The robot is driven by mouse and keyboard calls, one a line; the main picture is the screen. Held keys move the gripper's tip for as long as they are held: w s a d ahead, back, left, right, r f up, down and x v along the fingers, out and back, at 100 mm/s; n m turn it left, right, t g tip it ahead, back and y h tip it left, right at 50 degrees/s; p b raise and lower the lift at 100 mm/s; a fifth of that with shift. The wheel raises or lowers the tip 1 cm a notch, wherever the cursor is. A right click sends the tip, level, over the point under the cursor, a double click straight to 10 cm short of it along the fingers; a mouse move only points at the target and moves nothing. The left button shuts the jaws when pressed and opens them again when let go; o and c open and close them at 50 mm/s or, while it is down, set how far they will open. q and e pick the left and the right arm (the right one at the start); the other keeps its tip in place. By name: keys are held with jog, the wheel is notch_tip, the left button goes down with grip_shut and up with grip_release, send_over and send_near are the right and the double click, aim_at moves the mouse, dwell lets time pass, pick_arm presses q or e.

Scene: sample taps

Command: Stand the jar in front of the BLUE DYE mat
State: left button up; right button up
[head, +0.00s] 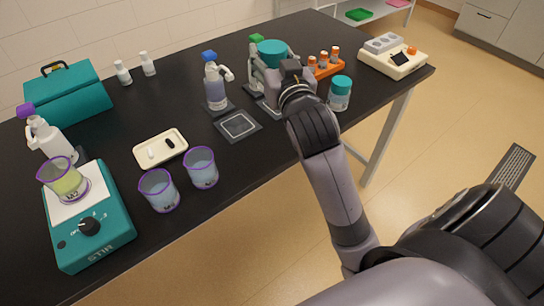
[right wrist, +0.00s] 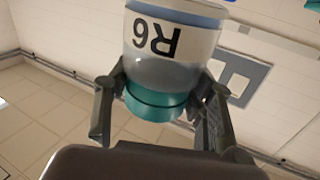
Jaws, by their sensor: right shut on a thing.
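My right gripper (head: 273,74) is shut on a jar with a teal lid (head: 272,48), near the green-capped bottle (head: 257,47). In the right wrist view the fingers (right wrist: 165,95) sit on both sides of the lid (right wrist: 155,105), and the jar's label (right wrist: 160,38) reads R6, upside down in the picture. A dark mat with a pale square outline (head: 238,125) lies bare in front of the blue-capped bottle (head: 215,88); I cannot read any wording there. A similar mat (head: 268,107) is partly hidden by my right gripper. My left gripper is not in view.
A second teal-lidded jar (head: 340,94) stands right of my gripper, by an orange rack (head: 326,69) of small bottles. Two beakers (head: 202,168) (head: 159,190) and a cream tray (head: 160,149) stand left of the bare mat. A teal stirrer (head: 95,240) is at the left.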

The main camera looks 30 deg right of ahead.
jog(key=shift+f, duration=0.25)
notch_tip(320, 180, down, 20)
jog(key=b, duration=0.3)
jog(key=shift+a+r+b, duration=0.1)
jog(key=shift+r+b, duration=0.05)
jog(key=shift+b, duration=0.25)
jog(key=shift+s, duration=0.1)
jog(key=o, duration=1.6)
